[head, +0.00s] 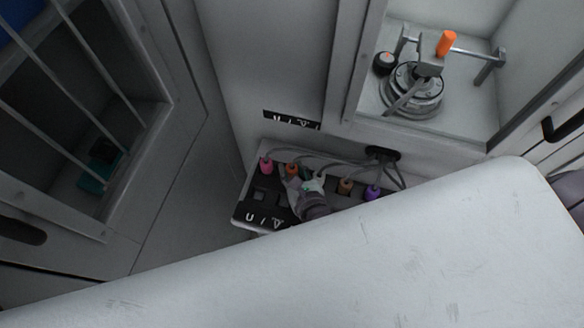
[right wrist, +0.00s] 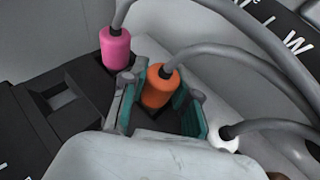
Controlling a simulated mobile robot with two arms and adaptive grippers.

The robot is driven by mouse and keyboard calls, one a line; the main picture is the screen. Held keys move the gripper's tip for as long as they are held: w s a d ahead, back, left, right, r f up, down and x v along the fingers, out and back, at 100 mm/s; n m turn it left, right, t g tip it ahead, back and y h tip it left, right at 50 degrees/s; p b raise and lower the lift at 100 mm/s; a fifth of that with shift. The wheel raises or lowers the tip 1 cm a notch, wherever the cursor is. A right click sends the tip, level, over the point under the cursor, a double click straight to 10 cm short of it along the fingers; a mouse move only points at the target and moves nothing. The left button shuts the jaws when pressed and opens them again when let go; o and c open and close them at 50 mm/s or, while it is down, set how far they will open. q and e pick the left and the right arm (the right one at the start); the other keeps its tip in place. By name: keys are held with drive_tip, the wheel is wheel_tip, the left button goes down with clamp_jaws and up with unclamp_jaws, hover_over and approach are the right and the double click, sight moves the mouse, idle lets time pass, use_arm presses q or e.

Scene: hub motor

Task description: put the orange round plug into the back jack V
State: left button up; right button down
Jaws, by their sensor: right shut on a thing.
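The orange round plug (head: 292,170) is in the back row of the dark jack panel (head: 262,197), just right of the pink plug. It also shows in the right wrist view (right wrist: 157,88), upright with a grey cable from its top. My right gripper (head: 299,180) is shut on it, with teal-lined fingers on either side, as the right wrist view (right wrist: 158,103) shows. The plug's lower end is partly hidden, so I cannot tell how deep it sits. The panel's letters are only partly readable. My left gripper is not in view.
The pink plug (right wrist: 116,47) and a white plug (right wrist: 226,136) stand close on either side. Brown (head: 345,187) and purple (head: 373,192) plugs are further right. Grey cables arch behind the row to a black wall outlet (head: 382,154). A hub motor (head: 412,92) sits in the compartment above.

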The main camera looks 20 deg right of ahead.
drive_tip(key=c, duration=1.2)
unclamp_jaws()
drive_tip(key=shift+o, duration=0.2)
drive_tip(key=shift+s, duration=0.1)
drive_tip(key=shift+s+r, duration=0.1)
drive_tip(key=shift+s, duration=0.25)
drive_tip(key=b+v, duration=0.1)
drive_tip(key=v, duration=1)
drive_tip(key=shift+r, duration=0.2)
